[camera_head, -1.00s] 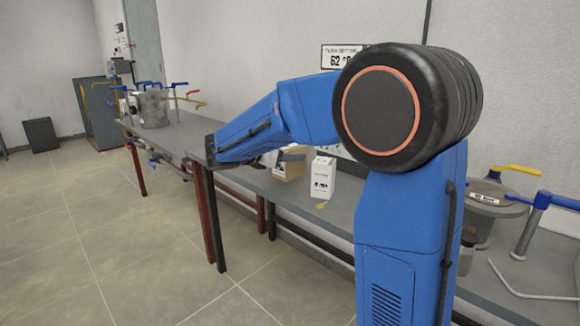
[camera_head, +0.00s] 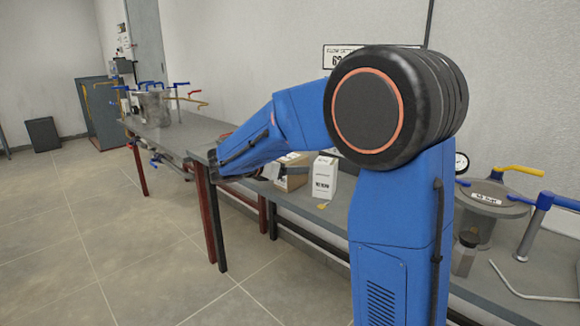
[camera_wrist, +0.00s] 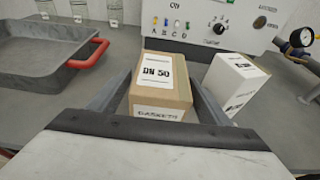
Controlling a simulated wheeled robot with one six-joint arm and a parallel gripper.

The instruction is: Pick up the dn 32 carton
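A brown carton (camera_wrist: 158,92) stands in the middle of the wrist view, with "DN 50" on its top label and "GASKETS" on its front. My gripper (camera_wrist: 160,82) is open, with one grey finger on each side of this brown carton; whether they touch it is unclear. A white carton (camera_wrist: 236,83) stands just right of the right finger, outside the grip; its label is too small to read surely. No label clearly reads DN 32. In the head view the brown carton (camera_head: 293,180) is partly hidden by my arm, beside the white carton (camera_head: 324,178).
A grey tray with a red handle (camera_wrist: 45,50) lies left of the cartons, with glass bottles behind it. A control panel (camera_wrist: 200,22) stands close behind, and a gauge (camera_wrist: 300,38) is at right. A lidded pot (camera_head: 490,205) stands farther right on the bench.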

